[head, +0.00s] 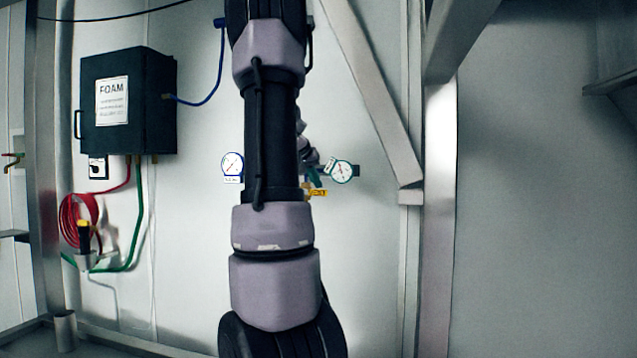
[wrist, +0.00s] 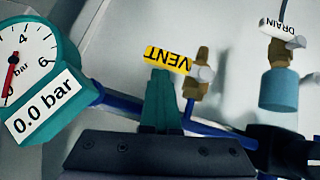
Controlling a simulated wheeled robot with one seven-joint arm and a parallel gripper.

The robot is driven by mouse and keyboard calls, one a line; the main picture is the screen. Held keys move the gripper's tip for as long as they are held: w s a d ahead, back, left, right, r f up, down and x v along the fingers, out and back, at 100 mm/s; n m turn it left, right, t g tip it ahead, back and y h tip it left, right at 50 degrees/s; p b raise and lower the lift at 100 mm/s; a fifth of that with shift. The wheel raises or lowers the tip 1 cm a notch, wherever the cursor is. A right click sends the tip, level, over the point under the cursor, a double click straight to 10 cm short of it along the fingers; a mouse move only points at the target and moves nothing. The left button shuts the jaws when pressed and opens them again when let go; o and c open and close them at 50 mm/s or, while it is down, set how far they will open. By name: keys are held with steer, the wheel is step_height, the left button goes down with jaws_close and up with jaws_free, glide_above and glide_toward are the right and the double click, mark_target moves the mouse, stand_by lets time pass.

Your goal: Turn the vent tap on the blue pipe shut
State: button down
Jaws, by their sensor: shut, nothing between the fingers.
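In the wrist view, the vent tap (wrist: 203,78) is a brass fitting with a pale round end, above the blue pipe (wrist: 125,102). A yellow VENT tag (wrist: 167,60) sits just left of it, its lettering upside down. My gripper (wrist: 164,75) is shut and empty; its teal fingers stand together just under the tag, left of the brass body. I cannot tell whether they touch the tag. In the head view the yellow tag (head: 318,192) shows beside my arm, which hides most of the tap and pipe.
A teal-rimmed gauge (wrist: 25,65) reading 0.0 bar is at left in the wrist view. A DRAIN tap (wrist: 278,88) with a blue cylinder is at right. In the head view, a FOAM box (head: 128,140) and red hose (head: 78,220) are left; a diagonal beam (head: 370,90) is right.

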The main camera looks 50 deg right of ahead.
steer(key=s+a+r, duration=0.3)
steer(key=a+r, duration=0.3)
steer(key=r, duration=0.5)
steer(key=shift+a, duration=0.2)
steer(key=a+f+n+t+y, duration=0.2)
steer(key=a+f+y, duration=0.1)
steer(key=a, duration=0.8)
steer(key=a+f+n+t+y, duration=0.15)
steer(key=a+f, duration=0.25)
steer(key=a, duration=0.6)
steer(key=s+a+f+n+y, duration=0.1)
steer(key=s+a+f+y, duration=0.1)
steer(key=a, duration=0.5)
steer(key=s+a+f+n+t+y, duration=0.1)
steer(key=s+a+f+y, duration=0.1)
steer(key=a, duration=0.6)
steer(key=s+a+f+n+y, duration=0.1)
steer(key=s+a+f+y, duration=0.1)
steer(key=s+a+f, duration=0.2)
steer(key=a, duration=0.3)
steer(key=shift+s+a+n+y, duration=0.3)
steer(key=shift+n+y, duration=0.05)
steer(key=shift+f+t, duration=0.1)
steer(key=shift+t, duration=0.15)
